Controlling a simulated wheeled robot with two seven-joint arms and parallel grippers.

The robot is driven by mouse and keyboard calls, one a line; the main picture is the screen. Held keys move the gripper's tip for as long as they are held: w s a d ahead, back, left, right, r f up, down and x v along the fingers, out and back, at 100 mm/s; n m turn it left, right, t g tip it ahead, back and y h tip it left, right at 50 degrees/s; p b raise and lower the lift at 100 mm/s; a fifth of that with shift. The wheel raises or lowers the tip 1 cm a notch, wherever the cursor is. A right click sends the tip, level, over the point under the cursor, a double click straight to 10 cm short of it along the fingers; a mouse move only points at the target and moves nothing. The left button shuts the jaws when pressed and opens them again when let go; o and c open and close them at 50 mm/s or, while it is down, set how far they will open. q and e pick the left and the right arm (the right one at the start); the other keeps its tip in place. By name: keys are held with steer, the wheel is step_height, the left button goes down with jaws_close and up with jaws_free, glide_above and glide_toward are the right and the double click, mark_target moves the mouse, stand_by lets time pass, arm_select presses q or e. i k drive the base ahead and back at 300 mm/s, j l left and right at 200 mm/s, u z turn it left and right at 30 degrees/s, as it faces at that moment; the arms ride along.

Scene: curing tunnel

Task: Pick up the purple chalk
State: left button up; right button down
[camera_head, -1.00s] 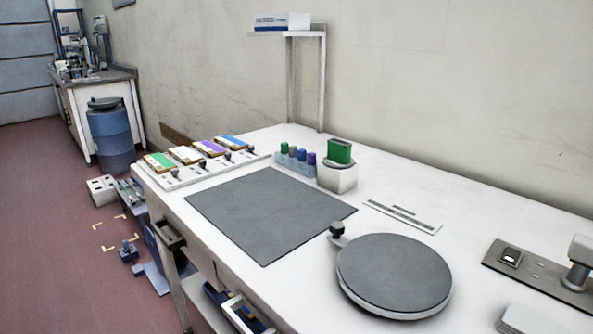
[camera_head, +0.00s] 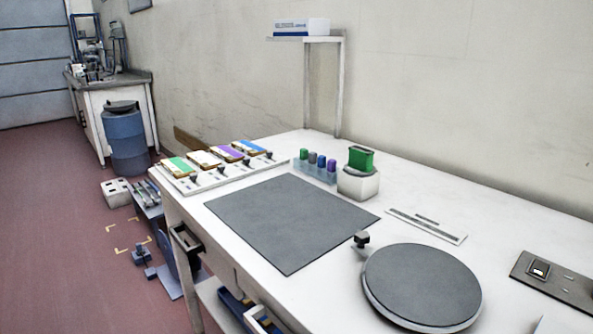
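The purple chalk (camera_head: 331,165) stands upright at the right end of a row of coloured chalks in a clear bluish holder (camera_head: 313,173). The row also has a green chalk (camera_head: 304,154), a grey one (camera_head: 313,158) and a blue one (camera_head: 321,161). The holder sits on the white table (camera_head: 470,230) behind the dark mat. Neither of my grippers shows in the view.
A white block with a green piece (camera_head: 361,159) stands just right of the holder. A dark mat (camera_head: 290,220) and a round turntable (camera_head: 422,285) lie nearer. A tray with coloured pads (camera_head: 180,184) is at left. A post shelf (camera_head: 338,85) rises behind.

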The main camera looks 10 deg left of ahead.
mark_target(332, 163)
steer(key=j+z, duration=0.2)
steer(key=j, duration=0.35)
steer(key=j+z, duration=0.25)
steer(key=j, duration=0.25)
steer(key=k+j+z, duration=0.2)
steer(key=j, duration=0.3)
steer(key=i+j, duration=0.05)
